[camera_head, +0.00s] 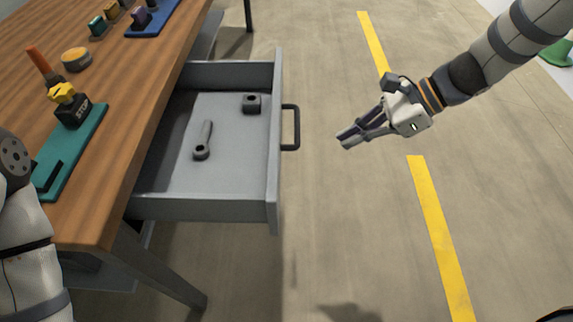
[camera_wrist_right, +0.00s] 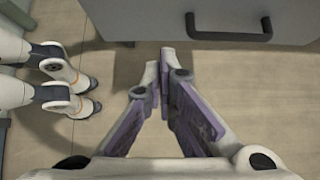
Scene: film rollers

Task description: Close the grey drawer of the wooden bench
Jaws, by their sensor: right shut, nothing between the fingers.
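The grey drawer (camera_head: 245,208) stands pulled out from under the top of the wooden bench (camera_head: 125,125) in the head view. Its dark handle (camera_head: 296,128) is on the front panel, facing right. A dark wrench and a small dark block lie inside it. My right gripper (camera_head: 343,140) is shut and empty, to the right of the handle and apart from it, pointing left towards it. In the right wrist view the shut fingers (camera_wrist_right: 164,55) point at the drawer front (camera_wrist_right: 155,15), with the handle (camera_wrist_right: 230,35) right of the fingertips. My left arm shows at the left edge; its gripper is out of view.
On the bench top are a teal tray (camera_head: 75,150) with a yellow-and-black item, an orange stick, a round tin (camera_head: 76,59) and a blue tray (camera_head: 155,22). A bench leg (camera_head: 165,275) stands below the drawer. The floor right of the drawer is clear, with yellow stripes (camera_head: 437,230).

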